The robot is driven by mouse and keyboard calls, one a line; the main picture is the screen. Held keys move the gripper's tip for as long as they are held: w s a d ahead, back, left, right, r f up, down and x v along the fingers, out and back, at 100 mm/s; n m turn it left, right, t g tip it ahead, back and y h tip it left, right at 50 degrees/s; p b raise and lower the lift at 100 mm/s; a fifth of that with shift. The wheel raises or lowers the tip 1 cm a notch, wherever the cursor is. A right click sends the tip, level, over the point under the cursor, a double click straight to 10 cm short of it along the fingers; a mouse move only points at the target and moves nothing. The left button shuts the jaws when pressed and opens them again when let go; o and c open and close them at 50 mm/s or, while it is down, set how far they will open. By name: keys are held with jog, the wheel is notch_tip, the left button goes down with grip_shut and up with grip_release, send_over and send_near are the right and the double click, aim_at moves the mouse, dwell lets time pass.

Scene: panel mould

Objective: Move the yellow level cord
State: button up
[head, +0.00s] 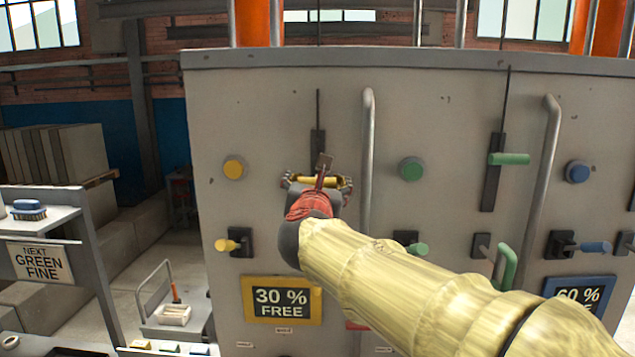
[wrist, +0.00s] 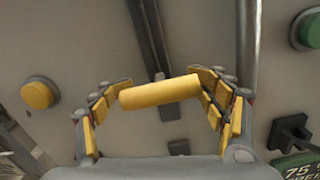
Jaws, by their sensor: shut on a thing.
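The yellow level cord has a yellow cylindrical handle (wrist: 160,93), seen in the wrist view in front of a dark vertical slot in the grey panel. My gripper (wrist: 161,98) is shut on this handle, with its yellow-padded fingers at the two ends. In the head view my gripper (head: 318,184) is at the lower end of the slot, and my wrist and arm hide most of the handle. A thin dark line (head: 318,103) runs up the panel above the slot.
A yellow button (head: 235,168) and yellow lever (head: 228,245) lie left of my gripper; a green button (head: 412,169) lies right. A vertical grey pipe (head: 368,150) stands close on the right. A green cord handle (head: 509,159) is farther right. A "30 % FREE" sign (head: 283,301) is below.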

jog(key=shift+f+b, duration=2.05)
jog(key=shift+f, duration=0.5)
jog(key=o, duration=1.6)
jog(key=shift+a, duration=0.1)
jog(key=shift+o, duration=0.3)
jog(key=shift+r, duration=0.1)
jog(key=shift+s, duration=0.1)
jog(key=s, duration=1.1)
jog(key=shift+s+a, duration=0.15)
jog(key=shift+s, duration=0.2)
